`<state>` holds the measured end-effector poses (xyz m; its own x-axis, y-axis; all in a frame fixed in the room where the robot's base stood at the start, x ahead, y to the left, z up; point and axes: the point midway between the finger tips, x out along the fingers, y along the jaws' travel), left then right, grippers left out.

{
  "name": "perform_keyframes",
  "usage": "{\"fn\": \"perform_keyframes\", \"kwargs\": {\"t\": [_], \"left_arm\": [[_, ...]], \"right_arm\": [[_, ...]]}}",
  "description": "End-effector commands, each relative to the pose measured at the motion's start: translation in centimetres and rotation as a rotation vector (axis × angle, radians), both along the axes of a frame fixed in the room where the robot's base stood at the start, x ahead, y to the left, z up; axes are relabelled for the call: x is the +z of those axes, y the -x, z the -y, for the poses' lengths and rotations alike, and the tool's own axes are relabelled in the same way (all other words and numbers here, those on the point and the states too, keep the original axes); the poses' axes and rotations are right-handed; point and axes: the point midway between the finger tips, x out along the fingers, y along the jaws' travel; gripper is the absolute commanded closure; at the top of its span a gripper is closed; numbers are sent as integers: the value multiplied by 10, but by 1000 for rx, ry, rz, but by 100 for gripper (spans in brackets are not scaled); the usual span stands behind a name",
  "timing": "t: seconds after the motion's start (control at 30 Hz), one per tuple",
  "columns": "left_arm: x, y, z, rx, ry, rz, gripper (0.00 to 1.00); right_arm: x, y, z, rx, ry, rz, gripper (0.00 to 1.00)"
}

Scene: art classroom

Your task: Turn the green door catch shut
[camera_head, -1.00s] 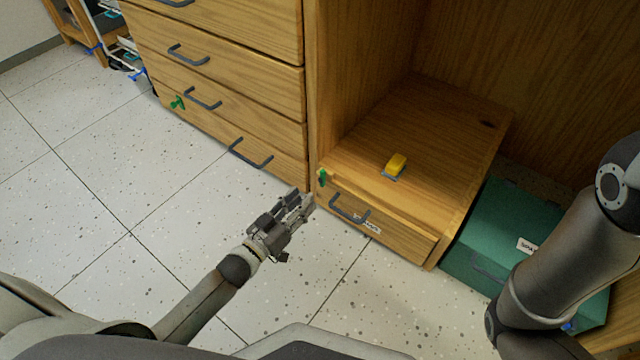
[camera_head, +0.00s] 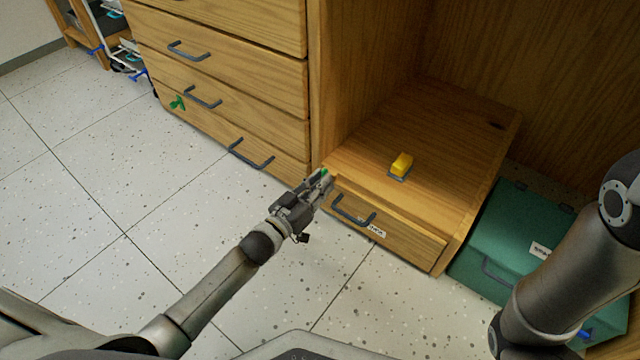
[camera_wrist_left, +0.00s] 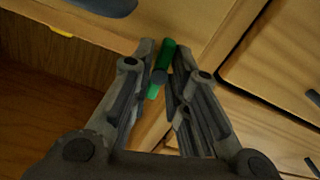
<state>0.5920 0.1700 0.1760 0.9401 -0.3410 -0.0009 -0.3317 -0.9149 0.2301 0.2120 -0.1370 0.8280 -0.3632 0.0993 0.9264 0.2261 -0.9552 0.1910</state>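The green door catch (camera_wrist_left: 167,55) is on the wooden upright at the left edge of the low drawer unit. In the left wrist view it stands between the two fingers of my left gripper (camera_wrist_left: 157,68), with a finger close on each side; contact is not clear. In the head view the left gripper (camera_head: 326,178) reaches the catch, and only a bit of green (camera_head: 323,172) shows past the fingers. The fingers are apart. My right arm comes in at the right edge, with its gripper out of view.
A drawer (camera_head: 385,228) with a dark handle (camera_head: 352,212) is right of the catch. A yellow block (camera_head: 402,164) lies on the unit's top. A green box (camera_head: 508,238) stands at the right. Another green catch (camera_head: 177,102) is on the left drawers. The floor (camera_head: 110,200) is clear.

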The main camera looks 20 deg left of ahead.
Motion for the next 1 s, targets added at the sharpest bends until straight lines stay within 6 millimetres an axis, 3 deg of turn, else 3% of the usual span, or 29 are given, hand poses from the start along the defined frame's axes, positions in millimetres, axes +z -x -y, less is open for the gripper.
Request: {"fn": "perform_keyframes", "kwargs": {"t": [0.1,0.27,0.6,0.93,0.97,1.0], "left_arm": [[0,0,0,-1,0,1,100],[1,0,0,0,-6,2,100],[2,0,-1,1,-210,75,100],[0,0,0,0,-236,87,100],[0,0,0,0,-236,87,88],[0,0,0,0,-236,87,83]], "right_arm": [[0,0,0,0,0,0,100],[2,0,0,0,0,0,100],[26,0,0,0,0,0,100],[25,0,0,-1,0,-1,100],[25,0,0,-1,0,-1,100],[25,0,0,-1,0,-1,100]]}}
